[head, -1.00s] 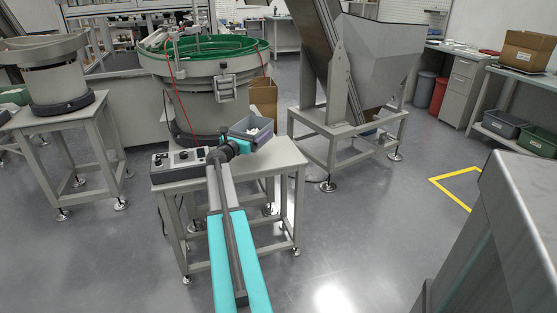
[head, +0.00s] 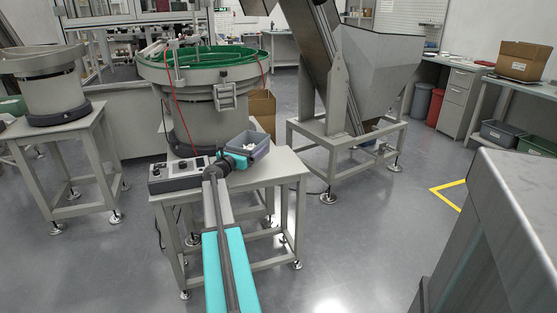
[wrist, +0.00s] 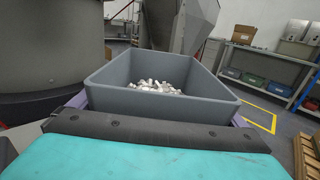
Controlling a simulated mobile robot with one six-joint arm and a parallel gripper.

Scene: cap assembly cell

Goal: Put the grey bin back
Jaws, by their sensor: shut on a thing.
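The grey bin (head: 247,143) is in front of my gripper (head: 233,158), over the right part of the small table (head: 272,168) by the bowl feeder. In the wrist view the bin (wrist: 110,98) fills the middle, upright, with several small white and grey caps (wrist: 158,87) inside. My gripper (wrist: 150,130) is shut on the near side of the bin. The fingertips are hidden behind the bin's near wall and the gripper body. I cannot tell whether the bin's bottom touches the table top.
The bowl feeder (head: 203,110) stands right behind, and a control box (head: 178,174) sits to the left on the table. A hopper with a conveyor (head: 375,70) stands to the right. More bins (head: 503,133) are on a far-right shelf. A metal cabinet (head: 500,230) is at front right.

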